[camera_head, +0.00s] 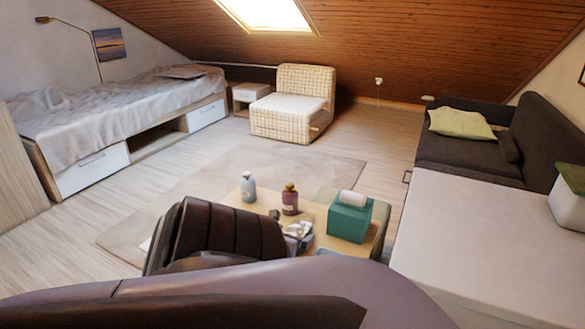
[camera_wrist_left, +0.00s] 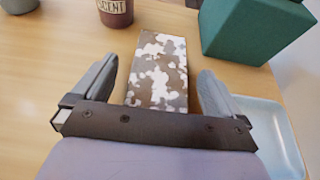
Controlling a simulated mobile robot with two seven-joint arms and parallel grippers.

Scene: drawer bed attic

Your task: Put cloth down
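A folded cloth (camera_wrist_left: 158,75) with a brown, grey and white blotched pattern lies on the wooden table (camera_wrist_left: 75,50) in the left wrist view. My left gripper (camera_wrist_left: 157,80) is open, with one finger on each side of the cloth. A gap shows between each finger and the cloth's edges. In the head view my left gripper (camera_head: 298,238) is low over the table, partly hidden by my arm, and the cloth is hard to make out there. My right gripper is not in view.
A green tissue box (camera_head: 349,220) stands right of the gripper. A dark bottle (camera_head: 290,200) and a pale bottle (camera_head: 248,187) stand beyond it. A pale blue tray (camera_wrist_left: 268,130) lies at the right. A bed (camera_head: 110,115), armchair (camera_head: 293,105) and sofa (camera_head: 455,155) stand farther off.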

